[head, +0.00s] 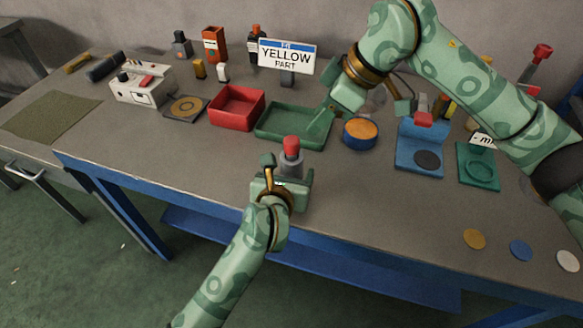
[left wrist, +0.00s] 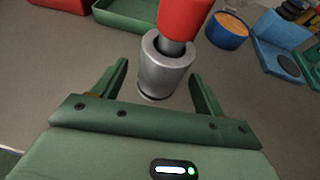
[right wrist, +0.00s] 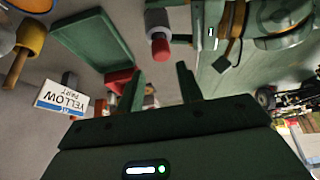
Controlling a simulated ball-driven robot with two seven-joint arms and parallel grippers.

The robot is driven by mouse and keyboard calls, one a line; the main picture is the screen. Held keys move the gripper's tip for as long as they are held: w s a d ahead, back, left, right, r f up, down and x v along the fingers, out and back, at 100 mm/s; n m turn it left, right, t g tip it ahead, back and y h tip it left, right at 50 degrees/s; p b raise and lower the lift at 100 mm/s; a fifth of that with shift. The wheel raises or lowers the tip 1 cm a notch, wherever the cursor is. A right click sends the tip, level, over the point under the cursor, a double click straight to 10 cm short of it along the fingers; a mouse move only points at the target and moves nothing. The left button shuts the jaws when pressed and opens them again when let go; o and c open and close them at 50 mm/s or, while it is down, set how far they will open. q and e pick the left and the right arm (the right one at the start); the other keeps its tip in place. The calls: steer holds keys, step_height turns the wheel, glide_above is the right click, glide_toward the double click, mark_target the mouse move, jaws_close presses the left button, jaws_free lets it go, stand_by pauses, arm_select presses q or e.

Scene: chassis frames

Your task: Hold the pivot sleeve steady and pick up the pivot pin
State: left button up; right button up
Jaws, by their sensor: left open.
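The pivot sleeve (head: 291,168) is a grey metal cylinder standing upright near the front of the workbench; it also shows in the left wrist view (left wrist: 165,72). The pivot pin (head: 291,146) has a red head and a grey shaft, and sits in the sleeve's top. It also shows in the left wrist view (left wrist: 184,15) and the right wrist view (right wrist: 160,48). My left gripper (left wrist: 160,75) is open, its fingers at either side of the sleeve's near part, with visible gaps. My right gripper (right wrist: 162,76) is open and empty, raised near the green tray.
The green tray (head: 262,133) lies behind the sleeve, with a red bin (head: 216,119) to its left. A blue round tub (head: 360,139) with orange contents and a blue fixture (head: 407,160) stand to the right. A sign (head: 288,56) reads "YELLOW PART". The bench front is mostly clear.

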arm_select(q)
steer(key=shift+x, duration=1.2)
